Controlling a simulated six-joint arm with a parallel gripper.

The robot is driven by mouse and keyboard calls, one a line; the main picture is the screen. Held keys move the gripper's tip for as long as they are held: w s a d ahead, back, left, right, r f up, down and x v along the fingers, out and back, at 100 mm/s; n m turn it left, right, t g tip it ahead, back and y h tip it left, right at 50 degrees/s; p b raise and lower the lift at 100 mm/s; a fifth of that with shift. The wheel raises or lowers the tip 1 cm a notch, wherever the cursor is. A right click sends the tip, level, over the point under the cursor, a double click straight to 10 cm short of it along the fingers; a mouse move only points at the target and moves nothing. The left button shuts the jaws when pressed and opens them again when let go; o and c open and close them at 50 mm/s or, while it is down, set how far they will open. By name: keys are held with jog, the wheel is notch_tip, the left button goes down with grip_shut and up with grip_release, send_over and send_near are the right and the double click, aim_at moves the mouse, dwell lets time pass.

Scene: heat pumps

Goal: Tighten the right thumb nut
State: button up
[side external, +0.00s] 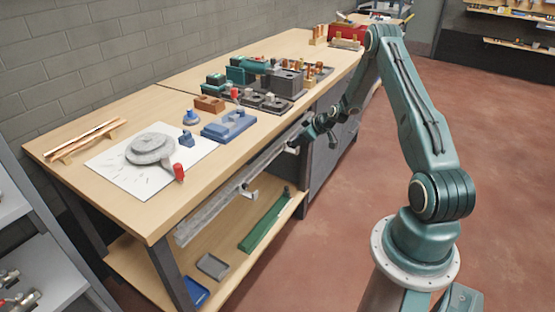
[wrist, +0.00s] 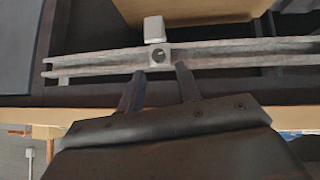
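A long grey rail (side external: 215,207) runs along the front of the workbench below its top. It carries a pale fitting (side external: 250,193) near its middle and another near my gripper. In the wrist view the rail (wrist: 100,64) crosses the picture, with a small pale block with a dark round hole (wrist: 161,56) on it and a light square tab (wrist: 154,29) beyond. I cannot tell which part is the right thumb nut. My gripper (wrist: 160,73) has its two fingers apart, just short of the block, with nothing seen between them. Contact cannot be told.
The wooden workbench (side external: 120,197) bears a white sheet with a round grey part (side external: 150,148), a blue fixture (side external: 229,125) and several dark parts further back. The lower shelf holds a green tray (side external: 265,222). The red floor right of the bench is clear around my base.

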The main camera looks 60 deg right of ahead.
aim_at(290, 151)
jog(key=shift+w+f, duration=0.1)
jog(key=shift+x, duration=3)
jog(key=shift+f, duration=0.1)
jog(key=shift+a, duration=0.1)
jog(key=c, duration=0.5)
